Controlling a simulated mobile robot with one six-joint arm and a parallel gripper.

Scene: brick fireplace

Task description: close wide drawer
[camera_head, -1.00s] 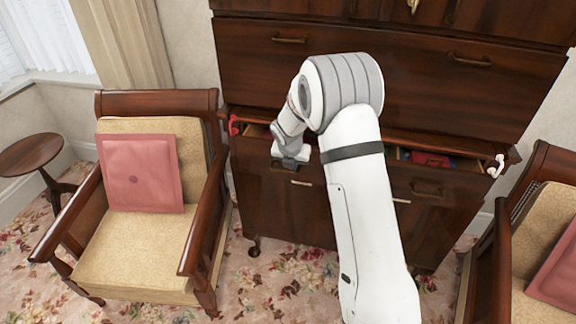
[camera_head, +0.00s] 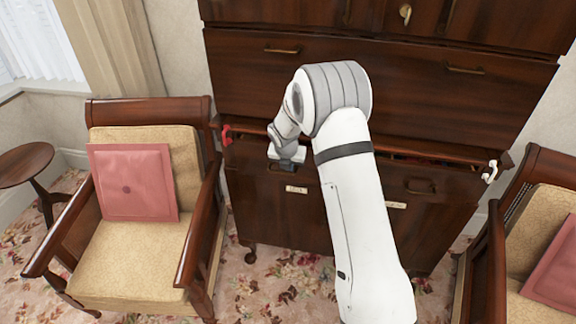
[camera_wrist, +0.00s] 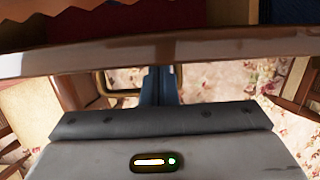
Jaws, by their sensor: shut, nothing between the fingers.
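The wide drawer (camera_head: 402,181) is in the dark wooden cabinet, below a closed upper drawer. My gripper (camera_head: 285,161) is at the left part of the drawer front, by the left handle. In the wrist view the drawer's top edge (camera_wrist: 200,50) crosses above my gripper (camera_wrist: 160,85), whose fingers are shut and empty. The fingers are at the outer side of the drawer front, close to a brass handle (camera_wrist: 112,80). I cannot tell whether they touch it.
A red item (camera_head: 226,135) is at the cabinet's left side and a white item (camera_head: 490,171) at its right side. An armchair (camera_head: 150,240) with a pink cushion stands at the left, another chair (camera_head: 545,215) at the right. Floral carpet lies in front.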

